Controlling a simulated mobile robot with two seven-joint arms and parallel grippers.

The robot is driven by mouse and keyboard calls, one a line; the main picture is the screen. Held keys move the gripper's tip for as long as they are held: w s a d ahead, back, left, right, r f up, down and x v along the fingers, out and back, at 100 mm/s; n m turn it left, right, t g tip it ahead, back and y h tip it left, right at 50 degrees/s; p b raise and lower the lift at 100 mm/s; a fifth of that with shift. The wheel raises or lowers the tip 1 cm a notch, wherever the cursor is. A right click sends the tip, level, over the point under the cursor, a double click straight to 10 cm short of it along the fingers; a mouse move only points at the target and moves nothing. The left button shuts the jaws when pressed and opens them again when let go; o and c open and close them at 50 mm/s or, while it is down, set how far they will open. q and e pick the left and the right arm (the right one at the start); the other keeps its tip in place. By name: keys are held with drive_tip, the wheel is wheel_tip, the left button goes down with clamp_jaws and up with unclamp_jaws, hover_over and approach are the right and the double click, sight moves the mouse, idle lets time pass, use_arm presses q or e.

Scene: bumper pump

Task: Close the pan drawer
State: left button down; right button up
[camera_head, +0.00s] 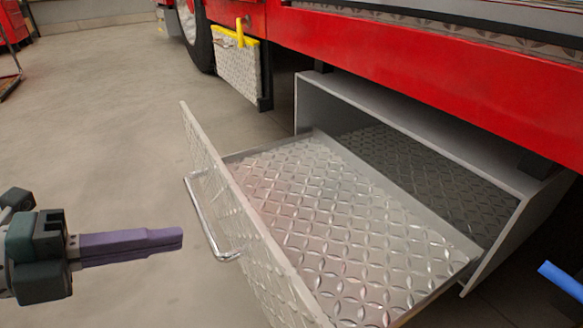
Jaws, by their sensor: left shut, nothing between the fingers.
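The pan drawer (330,220) is a metal tray with a diamond-plate floor. It is pulled well out of its grey housing (405,115) under the red truck. Its diamond-plate front panel (217,178) faces left and carries a curved metal bar handle (207,225). The drawer looks empty. My left gripper (180,239), with purple fingers, is shut and empty. It points right, just left of the handle in the picture, with a small gap showing between them. Only a blue tip (562,279) shows at the right edge, perhaps part of my right gripper; its jaws cannot be made out.
The red truck body (420,65) overhangs the housing. A diamond-plate step with yellow trim (238,68) hangs beside a black tyre (196,38) at the back. The grey concrete floor (100,130) is clear at the left.

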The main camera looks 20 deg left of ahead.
sight(248, 220)
use_arm(q)
drive_tip(key=x, duration=0.2)
drive_tip(key=b+x, duration=0.1)
drive_tip(key=x, duration=0.1)
drive_tip(key=b+x, duration=0.1)
drive_tip(key=x, duration=0.1)
drive_tip(key=shift+w+d+r, duration=0.15)
drive_tip(key=shift+w+r, duration=0.1)
drive_tip(key=shift+r, duration=0.1)
drive_tip(key=shift+w+d+r, duration=0.1)
drive_tip(key=shift+w+d, duration=0.35)
drive_tip(key=shift+w, duration=0.05)
